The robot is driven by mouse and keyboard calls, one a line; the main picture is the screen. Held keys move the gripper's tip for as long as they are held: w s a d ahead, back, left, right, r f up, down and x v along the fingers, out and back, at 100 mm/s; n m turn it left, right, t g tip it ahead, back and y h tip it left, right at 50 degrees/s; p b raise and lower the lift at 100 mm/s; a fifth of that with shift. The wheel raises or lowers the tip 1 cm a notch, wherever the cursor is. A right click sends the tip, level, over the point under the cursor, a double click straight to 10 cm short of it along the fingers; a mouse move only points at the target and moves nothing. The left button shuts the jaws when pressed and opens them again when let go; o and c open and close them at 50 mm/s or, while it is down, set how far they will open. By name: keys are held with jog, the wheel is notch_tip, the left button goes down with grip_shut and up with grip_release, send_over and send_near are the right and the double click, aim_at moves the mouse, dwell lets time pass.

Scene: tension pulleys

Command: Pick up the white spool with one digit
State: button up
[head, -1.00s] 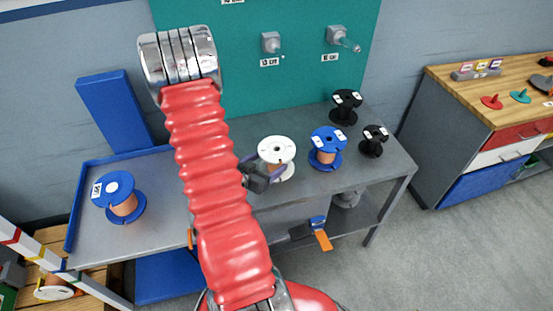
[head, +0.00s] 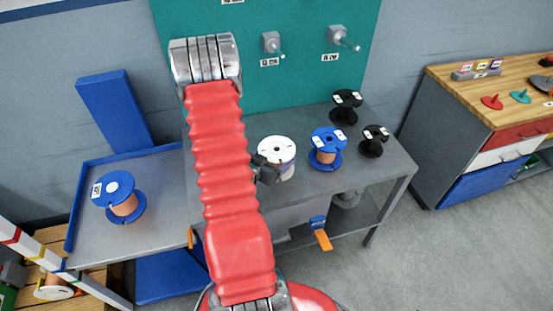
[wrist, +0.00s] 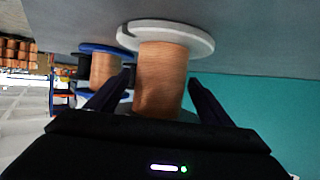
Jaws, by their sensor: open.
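The white spool (head: 277,147) stands upright on the grey bench, left of a blue spool. In the wrist view its copper winding (wrist: 160,80) and a white flange (wrist: 168,37) show between my two fingers. My gripper (wrist: 163,92) is open, with one dark finger on each side of the winding and gaps visible beside it. In the head view my gripper (head: 268,170) is at the left front of the white spool, partly hidden by my red arm. The digit on the spool's label is too small to read.
A blue spool (head: 327,148) stands close to the right, with black spools (head: 346,106) (head: 374,141) beyond it. Another blue spool (head: 120,197) sits in the left tray. A teal board (head: 290,70) with pegs rises behind the bench.

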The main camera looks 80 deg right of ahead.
jog(key=shift+c, duration=0.4)
jog(key=c, duration=1.5)
